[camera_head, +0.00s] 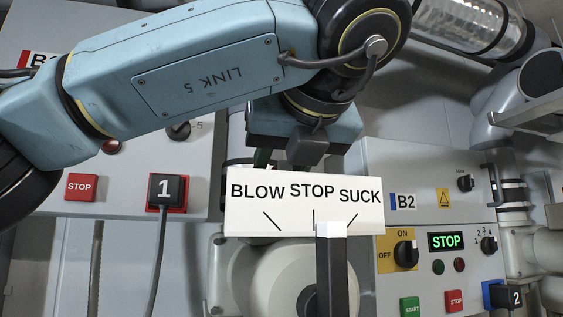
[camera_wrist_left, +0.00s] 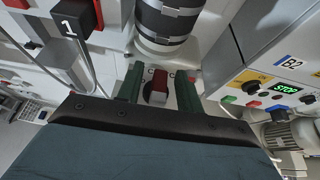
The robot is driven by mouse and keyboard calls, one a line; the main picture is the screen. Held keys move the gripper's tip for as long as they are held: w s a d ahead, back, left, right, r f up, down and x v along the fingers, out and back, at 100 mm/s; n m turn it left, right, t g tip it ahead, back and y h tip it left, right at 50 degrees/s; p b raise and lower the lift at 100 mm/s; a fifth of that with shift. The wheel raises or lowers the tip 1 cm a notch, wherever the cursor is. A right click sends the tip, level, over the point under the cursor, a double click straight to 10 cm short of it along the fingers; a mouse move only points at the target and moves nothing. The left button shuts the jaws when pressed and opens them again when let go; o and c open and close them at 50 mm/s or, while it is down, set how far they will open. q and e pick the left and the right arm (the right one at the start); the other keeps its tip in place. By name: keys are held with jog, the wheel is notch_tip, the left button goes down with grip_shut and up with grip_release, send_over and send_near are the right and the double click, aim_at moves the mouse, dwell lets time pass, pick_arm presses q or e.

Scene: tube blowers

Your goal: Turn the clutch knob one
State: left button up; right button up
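My left arm crosses the head view from the left. One green finger of its gripper (camera_head: 262,157) shows there above the sign, and the sign hides what lies beyond. In the left wrist view the two green fingers of the left gripper (camera_wrist_left: 158,90) are apart. My right gripper is not in view.
A white BLOW STOP SUCK sign (camera_head: 300,205) with a dark lever (camera_head: 332,270) stands in the foreground. Plug 1 (camera_head: 165,192) and a red STOP button (camera_head: 81,187) are at left. The B2 panel (camera_head: 440,210) with ON/OFF knob (camera_head: 405,254) is at right.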

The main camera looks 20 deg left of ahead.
pick_arm(q)
grip_shut()
